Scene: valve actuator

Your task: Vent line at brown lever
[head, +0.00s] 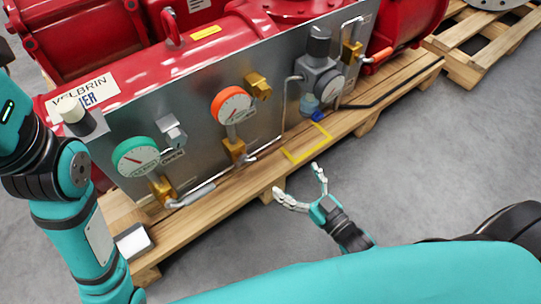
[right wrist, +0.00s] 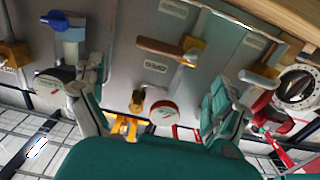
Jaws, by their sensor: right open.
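The brown lever (head: 265,149) sits on a brass valve (head: 236,150) low on the grey metal panel (head: 200,117), below the orange-rimmed gauge (head: 231,105). In the right wrist view the brown lever (right wrist: 165,48) reaches left from its brass body, ahead of my fingers and apart from them. My right gripper (head: 297,182) is open and empty, in front of the pallet and below the lever in the head view. Its spread fingers also show in the right wrist view (right wrist: 155,88). My left arm shows at the left edge, but its gripper does not.
A grey lever (head: 195,196) lies left of the brown one, below the green-rimmed gauge (head: 136,157). A regulator with a blue knob (head: 318,115) and an orange lever (head: 380,55) are to the right. The wooden pallet (head: 385,103) juts out below the panel. Grey floor is clear at right.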

